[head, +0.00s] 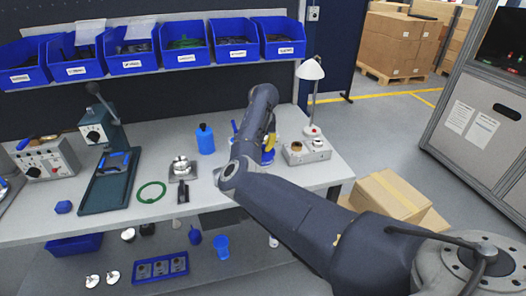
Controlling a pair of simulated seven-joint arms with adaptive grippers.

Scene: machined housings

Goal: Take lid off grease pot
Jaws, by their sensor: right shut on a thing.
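My right arm reaches across the bench from the lower right, and its gripper (264,138) is down at the bench top, mostly hidden behind my own arm links. A small yellow piece (271,141), which looks like the grease pot's lid, shows at the gripper. A blue body (267,158), which looks like the grease pot, shows just below it. The gripper is shut on the yellow piece. The arm hides much of both, so I cannot tell whether the lid touches the pot. My left gripper is out of view.
A blue bottle (205,139) stands left of the arm, and a lamp (312,95) and grey box (306,151) stand right of it. A metal part (181,168), green ring (151,192) and press (107,170) are further left. Blue bins (127,62) hang above.

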